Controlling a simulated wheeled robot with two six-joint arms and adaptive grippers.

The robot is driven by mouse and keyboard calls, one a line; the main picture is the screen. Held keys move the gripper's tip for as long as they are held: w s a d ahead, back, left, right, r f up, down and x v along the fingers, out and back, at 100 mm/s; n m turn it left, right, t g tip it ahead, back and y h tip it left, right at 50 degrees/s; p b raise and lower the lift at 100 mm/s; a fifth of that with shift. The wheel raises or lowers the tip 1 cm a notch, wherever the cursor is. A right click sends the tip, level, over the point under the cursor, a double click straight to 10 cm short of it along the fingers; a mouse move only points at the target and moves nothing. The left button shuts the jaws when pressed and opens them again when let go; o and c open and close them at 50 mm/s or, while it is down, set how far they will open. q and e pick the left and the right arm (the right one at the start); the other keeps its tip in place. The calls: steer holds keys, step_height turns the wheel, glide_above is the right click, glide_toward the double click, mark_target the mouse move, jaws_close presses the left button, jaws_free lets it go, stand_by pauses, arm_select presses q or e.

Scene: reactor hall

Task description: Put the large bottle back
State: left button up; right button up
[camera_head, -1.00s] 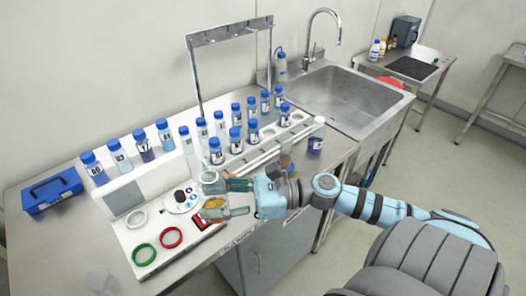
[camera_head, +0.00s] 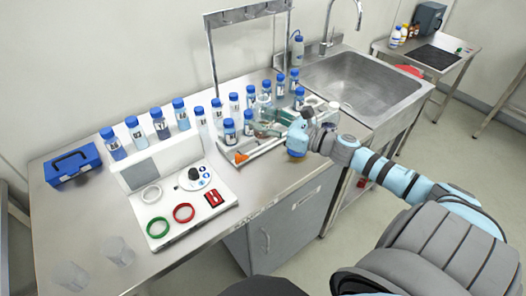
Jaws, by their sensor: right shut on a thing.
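I cannot tell whether the held vessel touches the rack. My left gripper is not in view.
A white device (camera_head: 183,197) with a green ring (camera_head: 158,227) and a red ring (camera_head: 184,213) is left of the rack. A blue case (camera_head: 72,165) and clear beakers (camera_head: 117,251) stand farther left. The sink (camera_head: 365,85) is at right.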

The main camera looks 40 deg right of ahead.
arm_select(q)
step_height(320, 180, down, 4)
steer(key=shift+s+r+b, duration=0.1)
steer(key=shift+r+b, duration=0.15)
steer(key=shift+b, duration=0.95)
arm_select(e)
step_height(320, 180, down, 15)
steer(key=shift+w+r, duration=0.1)
steer(key=shift+f+b, duration=0.25)
steer(key=shift+b, duration=0.05)
steer(key=o, duration=1.2)
steer(key=shift+r, duration=0.1)
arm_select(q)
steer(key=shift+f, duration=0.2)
arm_select(e)
steer(key=shift+r+p, duration=0.2)
steer(key=shift+p, duration=0.1)
arm_select(q)
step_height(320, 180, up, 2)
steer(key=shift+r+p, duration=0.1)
steer(key=shift+p, duration=0.75)
arm_select(e)
steer(key=v, duration=1.2)
